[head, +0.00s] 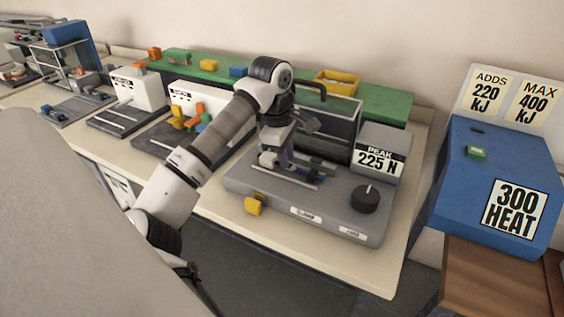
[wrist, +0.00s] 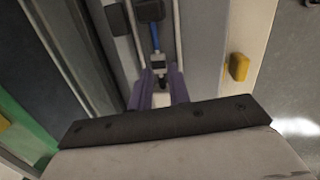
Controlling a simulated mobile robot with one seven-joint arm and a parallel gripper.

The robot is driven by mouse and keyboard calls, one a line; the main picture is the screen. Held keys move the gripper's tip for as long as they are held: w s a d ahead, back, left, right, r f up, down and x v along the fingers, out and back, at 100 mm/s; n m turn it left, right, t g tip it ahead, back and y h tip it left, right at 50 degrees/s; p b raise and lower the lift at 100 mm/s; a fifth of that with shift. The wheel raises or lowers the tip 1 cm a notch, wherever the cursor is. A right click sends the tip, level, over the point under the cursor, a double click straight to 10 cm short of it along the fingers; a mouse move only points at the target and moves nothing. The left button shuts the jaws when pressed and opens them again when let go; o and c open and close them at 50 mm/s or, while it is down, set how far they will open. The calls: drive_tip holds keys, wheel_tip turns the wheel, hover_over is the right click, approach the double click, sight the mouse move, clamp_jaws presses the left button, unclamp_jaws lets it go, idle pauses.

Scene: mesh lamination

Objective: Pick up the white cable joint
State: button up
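My gripper (head: 286,160) points down over the grey test machine (head: 310,205) in the head view. In the wrist view its two purple fingers (wrist: 159,78) stand apart, with a gap between them. A small dark block with a pale part (wrist: 158,64) lies at the gap, in line with a blue rod (wrist: 155,36). I cannot tell whether the fingers touch it. I cannot clearly make out a white cable joint; my gripper hides part of the machine in the head view.
A yellow block (head: 254,205) sits on the machine's front edge, and a black knob (head: 365,199) stands at its right. A clear-walled box (head: 328,128) and a "PEAK 225 N" display (head: 378,158) stand behind. A blue heat box (head: 497,190) is at far right.

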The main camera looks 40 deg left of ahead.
drive_tip(key=shift+w+d+f, duration=0.1)
drive_tip(key=shift+w+f, duration=0.05)
drive_tip(key=shift+f, duration=0.5)
drive_tip(key=shift+w+f, duration=0.1)
drive_tip(key=shift+f, duration=0.5)
clamp_jaws()
drive_tip(key=shift+r, duration=0.15)
